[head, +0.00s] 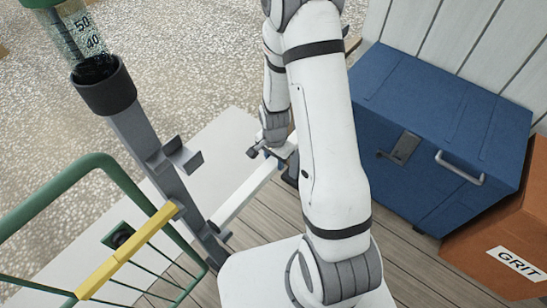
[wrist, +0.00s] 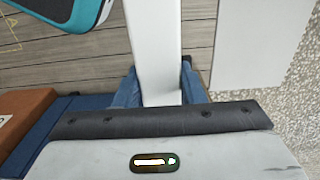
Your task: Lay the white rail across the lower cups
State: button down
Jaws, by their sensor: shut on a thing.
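The white rail (head: 245,194) is held by my gripper (head: 278,156) near its far end. Its near end reaches down-left to beside the grey post (head: 138,132) in the head view. An upper grey cup (head: 182,160) on the post is empty. A lower grey cup (head: 216,236) sits close to the rail's near end; I cannot tell whether they touch. Any other lower cup is not clearly visible. In the wrist view the rail (wrist: 154,45) runs straight out between the blue fingers of my gripper (wrist: 160,92), which are shut on it.
A yellow bar (head: 128,252) lies left of the post, by a green tubular frame (head: 48,195). A clear gauge tube (head: 75,35) stands in a dark holder atop the post. A blue chest (head: 450,110) and an orange GRIT box (head: 500,245) stand at right.

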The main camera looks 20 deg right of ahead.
jog(key=shift+f+b, duration=1.8)
jog(key=shift+f, duration=0.6)
jog(key=c, duration=0.8)
grip_release()
jog(key=shift+c, duration=0.2)
jog(key=shift+r+p, duration=0.8)
jog(key=shift+r, duration=3.1)
jog(key=s+r+n+t+p, duration=0.1)
jog(key=s+r+n+p, duration=0.2)
jog(key=r, duration=0.9)
jog(key=s+r+n+p, duration=0.4)
jog(key=s+r+p, duration=0.1)
jog(key=r, duration=0.8)
jog(key=s+r+n+t+p, duration=0.1)
jog(key=s+r+n+p, duration=0.2)
jog(key=r, duration=0.9)
jog(key=s+p, duration=0.2)
jog(key=s, duration=0.1)
jog(key=shift+r+n+t, duration=0.3)
jog(key=shift+r+n, duration=0.1)
